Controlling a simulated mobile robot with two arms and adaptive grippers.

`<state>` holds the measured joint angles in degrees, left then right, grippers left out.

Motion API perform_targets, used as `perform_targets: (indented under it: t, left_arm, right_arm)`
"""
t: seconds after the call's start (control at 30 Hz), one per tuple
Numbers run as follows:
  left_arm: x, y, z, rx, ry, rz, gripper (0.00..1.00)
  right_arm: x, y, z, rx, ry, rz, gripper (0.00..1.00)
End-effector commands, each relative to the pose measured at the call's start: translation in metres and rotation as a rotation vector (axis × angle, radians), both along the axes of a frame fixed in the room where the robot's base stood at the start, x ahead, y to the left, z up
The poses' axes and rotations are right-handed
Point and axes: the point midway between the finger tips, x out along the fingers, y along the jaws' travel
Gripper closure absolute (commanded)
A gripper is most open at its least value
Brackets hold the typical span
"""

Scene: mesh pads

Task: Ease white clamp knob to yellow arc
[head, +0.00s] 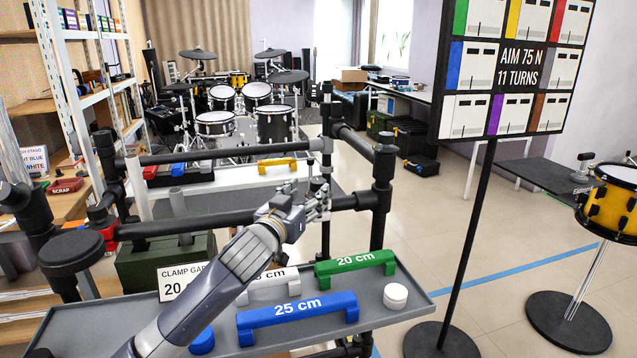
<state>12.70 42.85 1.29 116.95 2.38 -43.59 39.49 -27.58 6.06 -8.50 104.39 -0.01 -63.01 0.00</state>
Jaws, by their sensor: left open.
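My left gripper (318,202) is open at the middle of the picture, in front of the lower black rack tube (230,218) and left of the black upright post (381,185). It looks empty. No white clamp knob shows clearly on the rack; the gripper and its arm cover part of the tube. A round white cap-like piece (396,296) lies at the right end of the grey tray (414,303), apart from the gripper; I cannot tell whether it is the knob. No yellow arc can be made out. My right gripper is not in view.
The tray holds a green 20 cm bar (355,264), a blue 25 cm bar (297,318) and a partly hidden white bar (270,286). A "CLAMP GAP 20" card (184,282) is partly covered. The "AIM 75 N 11 TURNS" board (520,62) and a yellow drum (612,203) stand right.

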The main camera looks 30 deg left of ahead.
Motion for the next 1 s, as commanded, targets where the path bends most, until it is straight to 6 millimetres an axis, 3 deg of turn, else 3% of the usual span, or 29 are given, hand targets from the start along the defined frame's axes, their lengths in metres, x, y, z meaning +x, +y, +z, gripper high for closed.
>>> perform_targets:
  t: [0.2,0.4,0.87,0.9,1.0]
  left_arm:
    - [0.036,0.008,0.0,-0.001,0.001,0.002,0.46]
    - [0.06,0.011,0.0,-0.001,0.001,0.0,0.46]
    - [0.07,0.013,-0.001,0.0,0.002,0.0,0.46]
    - [0.07,0.013,-0.001,0.0,0.002,0.0,0.48]
    - [0.07,0.013,-0.001,0.0,0.002,0.0,0.71]
  right_arm:
    - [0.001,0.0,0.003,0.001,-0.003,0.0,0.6]
    - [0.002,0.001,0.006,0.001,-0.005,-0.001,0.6]
    - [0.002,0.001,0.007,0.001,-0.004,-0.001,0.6]
    - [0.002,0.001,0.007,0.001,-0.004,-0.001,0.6]
    - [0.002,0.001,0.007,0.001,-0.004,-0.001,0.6]
